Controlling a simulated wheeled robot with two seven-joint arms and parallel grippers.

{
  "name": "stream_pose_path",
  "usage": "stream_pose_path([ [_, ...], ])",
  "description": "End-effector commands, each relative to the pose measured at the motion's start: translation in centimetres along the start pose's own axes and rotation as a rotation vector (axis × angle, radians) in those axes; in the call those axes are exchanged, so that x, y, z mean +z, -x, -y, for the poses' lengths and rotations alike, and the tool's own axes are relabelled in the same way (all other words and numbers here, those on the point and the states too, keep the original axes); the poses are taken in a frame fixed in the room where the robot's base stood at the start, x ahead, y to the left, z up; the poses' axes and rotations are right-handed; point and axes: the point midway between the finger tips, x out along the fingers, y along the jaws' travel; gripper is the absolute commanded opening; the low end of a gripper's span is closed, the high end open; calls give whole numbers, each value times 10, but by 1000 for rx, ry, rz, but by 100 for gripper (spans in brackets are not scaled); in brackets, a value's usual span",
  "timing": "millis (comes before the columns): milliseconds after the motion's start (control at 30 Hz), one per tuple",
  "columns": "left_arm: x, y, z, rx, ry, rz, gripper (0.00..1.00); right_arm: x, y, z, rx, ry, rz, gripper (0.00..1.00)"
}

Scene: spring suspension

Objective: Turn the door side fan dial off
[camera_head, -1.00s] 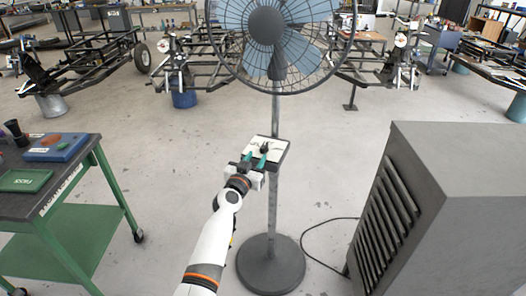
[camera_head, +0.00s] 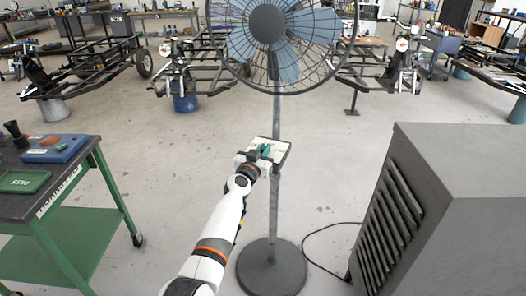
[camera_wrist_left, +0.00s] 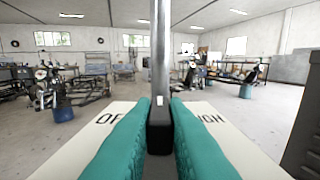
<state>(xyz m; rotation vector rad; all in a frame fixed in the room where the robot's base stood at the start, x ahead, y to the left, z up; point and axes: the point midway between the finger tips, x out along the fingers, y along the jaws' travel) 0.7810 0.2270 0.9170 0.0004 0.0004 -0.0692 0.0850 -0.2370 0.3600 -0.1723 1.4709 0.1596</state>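The pedestal fan (camera_head: 266,25) stands ahead, with its control panel (camera_head: 282,150) on the pole. In the left wrist view the white panel (camera_wrist_left: 75,142) carries partly covered labels, "OF" at left and "ON" at right. The dark dial (camera_wrist_left: 160,132) stands between them, its white mark at the far end toward the pole. My left gripper (camera_head: 265,152) is at the panel. In the wrist view its two teal fingers (camera_wrist_left: 160,145) flank the dial and appear closed against its sides. Part of the dial is hidden by the fingers. My right gripper is not in view.
A green-legged work table (camera_head: 60,215) stands at left. A large grey louvred unit (camera_head: 460,190) stands at right, with a black cable (camera_head: 325,228) on the floor near the fan base (camera_head: 271,268). The floor between is clear.

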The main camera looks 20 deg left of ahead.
Motion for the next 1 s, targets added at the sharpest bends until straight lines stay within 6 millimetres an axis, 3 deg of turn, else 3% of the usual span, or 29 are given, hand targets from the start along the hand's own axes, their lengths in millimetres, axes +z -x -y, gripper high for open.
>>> stream_pose_path([
  [167,1,0,1,16,3,-2,0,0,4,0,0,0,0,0],
  [500,3,-1,4,228,5,-4,0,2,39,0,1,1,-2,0],
  [900,0,0,5,263,0,1,0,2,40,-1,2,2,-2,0],
  [933,0,0,5,263,0,0,17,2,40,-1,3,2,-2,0],
  [1000,0,0,5,263,0,1,28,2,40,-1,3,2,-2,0],
])
